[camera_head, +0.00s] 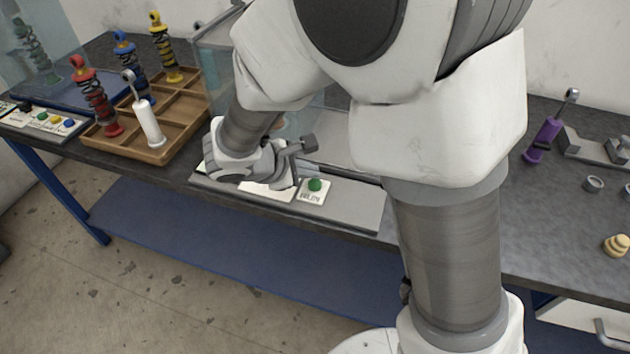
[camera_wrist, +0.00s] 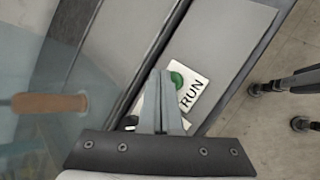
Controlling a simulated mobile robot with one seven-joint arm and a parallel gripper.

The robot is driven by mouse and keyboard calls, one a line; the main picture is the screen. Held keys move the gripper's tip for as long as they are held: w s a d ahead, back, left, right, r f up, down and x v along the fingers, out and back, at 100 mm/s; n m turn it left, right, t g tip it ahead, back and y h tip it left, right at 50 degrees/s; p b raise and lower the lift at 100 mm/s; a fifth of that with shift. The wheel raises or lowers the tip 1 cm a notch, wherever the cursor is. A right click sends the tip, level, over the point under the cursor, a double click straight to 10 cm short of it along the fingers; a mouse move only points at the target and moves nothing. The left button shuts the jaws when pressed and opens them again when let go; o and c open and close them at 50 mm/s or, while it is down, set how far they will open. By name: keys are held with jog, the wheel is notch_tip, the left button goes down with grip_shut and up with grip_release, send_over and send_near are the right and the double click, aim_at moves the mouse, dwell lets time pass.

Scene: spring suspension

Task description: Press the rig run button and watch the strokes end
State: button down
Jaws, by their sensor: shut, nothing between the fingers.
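The green run button (camera_head: 315,184) sits on a white label plate (camera_head: 312,196) at the front ledge of the rig. In the wrist view the green button (camera_wrist: 176,79) shows beside the plate's word RUN (camera_wrist: 190,94). My gripper (camera_wrist: 160,74) is shut and empty, its fingertips just left of the button in that view, partly covering its edge. I cannot tell whether they touch it. In the head view my gripper (camera_head: 290,178) is just left of the button, over the ledge. My arm hides much of the rig behind it.
A wooden tray (camera_head: 160,153) at the left holds red, blue, yellow and white shock absorbers. A purple damper (camera_head: 543,140) and a grey fixture (camera_head: 590,148) are at the right. A clear panel stands behind the ledge; an orange-brown handle (camera_wrist: 50,103) shows in the wrist view.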

jog(key=shift+f, duration=0.1)
jog(key=shift+f+b, duration=0.35)
jog(key=shift+b, duration=0.15)
